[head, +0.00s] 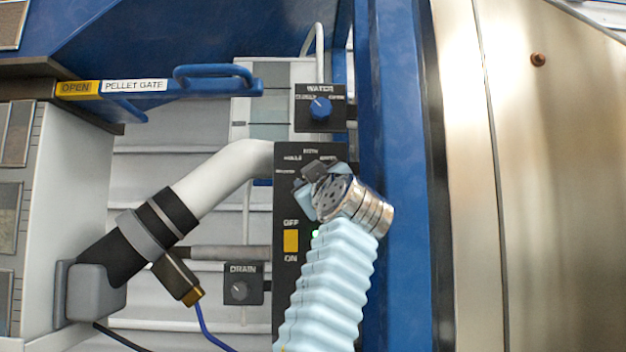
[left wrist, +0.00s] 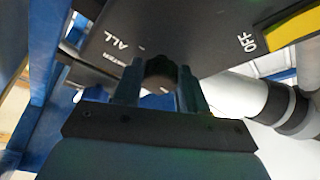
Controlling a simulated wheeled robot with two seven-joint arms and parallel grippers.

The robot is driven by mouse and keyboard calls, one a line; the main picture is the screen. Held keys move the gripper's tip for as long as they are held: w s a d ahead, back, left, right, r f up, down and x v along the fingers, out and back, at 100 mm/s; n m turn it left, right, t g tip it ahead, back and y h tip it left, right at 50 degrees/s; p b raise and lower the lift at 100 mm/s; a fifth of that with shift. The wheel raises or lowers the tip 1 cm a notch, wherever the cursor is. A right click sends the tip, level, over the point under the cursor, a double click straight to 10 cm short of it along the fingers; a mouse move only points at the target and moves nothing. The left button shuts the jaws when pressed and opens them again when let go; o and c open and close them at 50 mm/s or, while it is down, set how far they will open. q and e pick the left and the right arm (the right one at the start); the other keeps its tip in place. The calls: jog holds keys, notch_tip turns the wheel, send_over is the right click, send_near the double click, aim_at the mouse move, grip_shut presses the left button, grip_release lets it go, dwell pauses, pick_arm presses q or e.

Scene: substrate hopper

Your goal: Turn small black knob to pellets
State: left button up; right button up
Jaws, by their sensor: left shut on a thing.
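The small black knob (left wrist: 160,70) sits on the black control panel (head: 287,205) and shows between my fingers in the left wrist view. My left gripper (left wrist: 160,88) is shut on it, one finger on each side. In the head view my left gripper (head: 312,184) is at the upper part of the panel, under small white labels, and mostly hides the knob. The labels there are too small to read surely; "ALL" reads clearly in the left wrist view. Which label the knob points to cannot be told. My right gripper is not in view.
A yellow OFF/ON switch (head: 291,241) is lower on the panel. A blue WATER knob (head: 320,108) is above, a DRAIN knob (head: 240,290) at lower left. A white pipe (head: 220,178) and a blue PELLET GATE handle (head: 215,76) lie left. A blue post (head: 397,200) stands close right.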

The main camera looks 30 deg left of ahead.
pick_arm(q)
jog(key=o, duration=1.1)
jog(key=shift+w+f, duration=0.1)
jog(key=shift+c, duration=0.2)
